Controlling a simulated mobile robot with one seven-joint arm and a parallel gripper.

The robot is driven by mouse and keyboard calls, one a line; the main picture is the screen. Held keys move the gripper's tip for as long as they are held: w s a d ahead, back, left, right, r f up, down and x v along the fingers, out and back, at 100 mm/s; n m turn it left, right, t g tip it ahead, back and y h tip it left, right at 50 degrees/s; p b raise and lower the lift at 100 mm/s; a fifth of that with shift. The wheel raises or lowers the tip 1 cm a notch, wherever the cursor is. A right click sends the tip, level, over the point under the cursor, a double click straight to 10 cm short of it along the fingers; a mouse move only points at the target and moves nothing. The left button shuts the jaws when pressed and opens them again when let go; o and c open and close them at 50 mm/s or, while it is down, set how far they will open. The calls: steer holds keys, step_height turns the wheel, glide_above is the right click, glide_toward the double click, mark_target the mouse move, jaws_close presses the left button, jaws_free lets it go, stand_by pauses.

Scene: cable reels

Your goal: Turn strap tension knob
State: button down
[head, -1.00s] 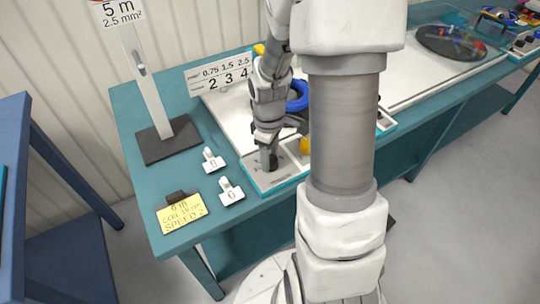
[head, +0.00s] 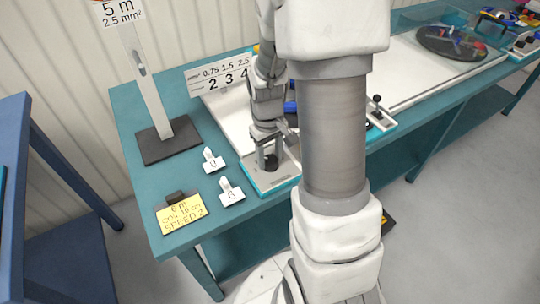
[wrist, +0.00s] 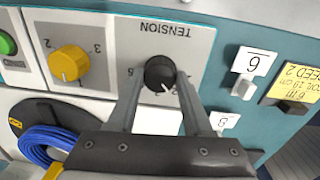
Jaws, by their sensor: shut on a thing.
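The black tension knob (wrist: 160,72) sits on a grey plate (wrist: 190,42) printed TENSION, upside down in the wrist view. My gripper (wrist: 160,80) has one finger on each side of the knob and is shut on it. The knob's white pointer line points down and slightly right in the wrist view. The scale numbers are mostly hidden by the fingers. In the head view my gripper (head: 270,158) reaches down onto the panel (head: 262,187) at the bench's front edge, and the knob is mostly hidden between its fingers.
A yellow knob (wrist: 68,63) with a numbered scale sits beside the tension plate. A blue cable coil (wrist: 50,142) lies nearby. White clip tags (head: 230,193) and a yellow note (head: 182,213) lie left of the panel. A stand (head: 165,135) with a sign rises behind them.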

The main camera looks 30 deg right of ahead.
mark_target(267, 161)
stand_by(0.3)
steer(key=shift+c, duration=1.6)
jaws_free()
step_height(267, 161, up, 18)
steer(key=p, duration=0.3)
steer(key=shift+a+f, duration=0.25)
steer(key=shift+a, duration=0.05)
steer(key=s+a+r+t+p, duration=0.4)
steer(key=s+a+r+t, duration=0.1)
steer(key=s+a+r, duration=0.5)
step_height(267, 161, up, 2)
steer(key=shift+s+r+m+t, duration=0.15)
steer(key=shift+s+m+t, duration=0.2)
steer(key=shift+s, duration=0.9)
